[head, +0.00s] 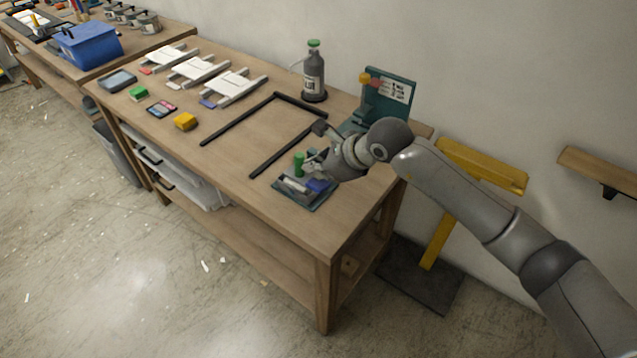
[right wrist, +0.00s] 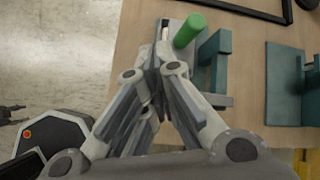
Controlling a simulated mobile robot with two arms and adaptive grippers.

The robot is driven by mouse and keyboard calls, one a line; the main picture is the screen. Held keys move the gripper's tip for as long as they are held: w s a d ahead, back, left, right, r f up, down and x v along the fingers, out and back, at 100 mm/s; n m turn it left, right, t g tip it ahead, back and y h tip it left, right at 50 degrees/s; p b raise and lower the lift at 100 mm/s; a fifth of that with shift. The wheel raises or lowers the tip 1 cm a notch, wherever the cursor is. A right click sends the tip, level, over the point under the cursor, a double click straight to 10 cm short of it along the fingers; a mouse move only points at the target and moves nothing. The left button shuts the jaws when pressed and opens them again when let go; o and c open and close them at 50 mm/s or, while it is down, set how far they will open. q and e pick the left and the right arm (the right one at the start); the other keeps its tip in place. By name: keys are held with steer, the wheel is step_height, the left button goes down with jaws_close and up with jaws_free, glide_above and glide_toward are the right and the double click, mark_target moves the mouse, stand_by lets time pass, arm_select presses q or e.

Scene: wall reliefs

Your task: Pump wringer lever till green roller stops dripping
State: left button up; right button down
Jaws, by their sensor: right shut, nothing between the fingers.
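A green roller (head: 299,163) shows at the front right of the workbench, above a small teal-edged base (head: 318,205) with grey and blue parts. The green roller also shows in the right wrist view (right wrist: 189,30), beside a teal bracket (right wrist: 215,62). My right gripper (head: 309,163) is shut and empty, just right of the roller in the head view. In the right wrist view its closed fingertips (right wrist: 156,62) are left of and below the roller; I cannot tell whether they touch anything. My arm hides part of the device, and I cannot make out the lever or any drips. My left gripper is out of view.
A teal stand with a label (head: 392,88) is behind my right arm.

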mark_target(318, 186)
steer(key=shift+s+a+f+b, duration=0.1)
steer(key=shift+s+f+b, duration=0.1)
steer(key=shift+f+b, duration=0.6)
steer(key=shift+s+a+f+b, duration=0.2)
steer(key=shift+f+b, duration=0.45)
steer(key=shift+f, duration=0.25)
steer(key=shift+s+a+f+b, duration=0.1)
steer(key=shift+s+f+b, duration=0.1)
steer(key=shift+f+b, duration=0.6)
stand_by(2.2)
stand_by(0.5)
steer(key=shift+w+d+r+p, duration=0.2)
steer(key=shift+r+p, duration=0.15)
steer(key=shift+r, duration=0.5)
steer(key=shift+w+d+r+p, duration=0.1)
steer(key=shift+w+r+p, duration=0.2)
steer(key=shift+r, duration=0.6)
steer(key=shift+w+d+r+p, duration=0.15)
steer(key=shift+r+p, duration=0.25)
steer(key=shift+r, duration=0.65)
steer(key=shift+r, duration=0.1)
steer(key=shift+w+d+r+p, duration=0.15)
steer(key=shift+w+r+p, duration=0.1)
steer(key=shift+r, duration=0.5)
steer(key=shift+w+d+r+p, duration=0.15)
steer(key=shift+r+p, duration=0.1)
steer(key=shift+r, duration=0.55)
steer(key=shift+w+d+r+p, duration=0.15)
steer(key=shift+r+p, duration=0.1)
steer(key=shift+r, duration=0.5)
